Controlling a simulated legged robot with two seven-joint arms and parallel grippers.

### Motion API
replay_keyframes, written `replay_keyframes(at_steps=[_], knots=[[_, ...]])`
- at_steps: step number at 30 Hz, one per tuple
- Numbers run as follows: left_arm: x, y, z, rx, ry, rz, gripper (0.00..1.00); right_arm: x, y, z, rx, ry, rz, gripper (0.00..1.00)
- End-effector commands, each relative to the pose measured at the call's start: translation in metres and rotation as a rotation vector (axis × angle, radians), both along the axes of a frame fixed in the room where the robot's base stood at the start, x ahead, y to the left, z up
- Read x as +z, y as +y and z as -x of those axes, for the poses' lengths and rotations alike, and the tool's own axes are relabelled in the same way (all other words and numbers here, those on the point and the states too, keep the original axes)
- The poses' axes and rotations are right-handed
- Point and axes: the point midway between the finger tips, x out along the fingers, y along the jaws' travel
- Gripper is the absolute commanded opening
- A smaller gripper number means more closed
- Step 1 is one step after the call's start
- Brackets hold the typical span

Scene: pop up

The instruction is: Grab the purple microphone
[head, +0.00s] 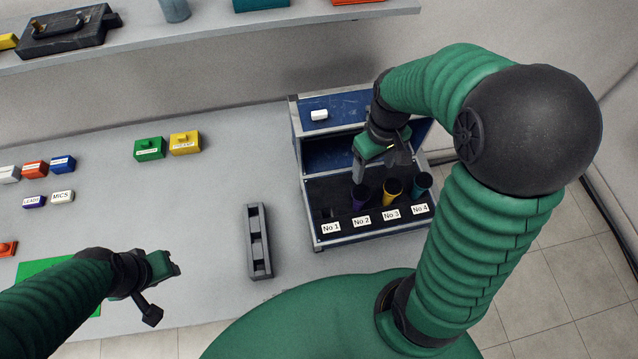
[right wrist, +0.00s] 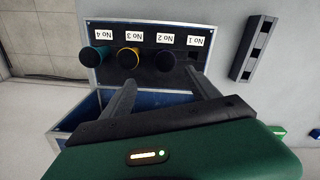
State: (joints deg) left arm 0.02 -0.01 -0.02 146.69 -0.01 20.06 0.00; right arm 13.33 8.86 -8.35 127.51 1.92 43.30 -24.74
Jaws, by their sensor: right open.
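The purple microphone (head: 359,196) stands upright in the case's rack by the label No 2.
A yellow microphone (head: 392,189) and a teal microphone (head: 421,184) stand close to the right in the blue case (head: 297,142). The No 1 slot looks empty. A dark slotted holder (head: 259,242) lies left of the case. Small labelled blocks and a shelf (head: 225,44) are behind.

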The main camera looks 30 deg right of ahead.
Motion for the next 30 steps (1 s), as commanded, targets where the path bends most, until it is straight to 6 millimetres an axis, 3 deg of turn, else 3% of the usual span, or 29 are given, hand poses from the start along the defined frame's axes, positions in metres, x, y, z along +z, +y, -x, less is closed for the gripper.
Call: replay_keyframes(at_steps=[5, 15, 23, 30], knots=[[-0.002, 0.0, 0.0, -0.001, 0.0, 0.0, 0.36, -0.012, -0.004, 0.003, 0.001, 0.01, -0.005, 0.7], [-0.009, 0.0, 0.0, -0.001, 0.0, 0.0, 0.36, -0.098, -0.002, 0.001, 0.001, 0.013, -0.004, 0.7], [-0.009, 0.0, 0.0, -0.001, 0.0, 0.0, 0.36, -0.129, 0.001, 0.0, 0.003, 0.011, -0.004, 0.7], [-0.008, 0.0, 0.0, -0.001, 0.0, 0.0, 0.36, -0.167, 0.005, -0.003, 0.001, 0.009, -0.003, 0.7]])
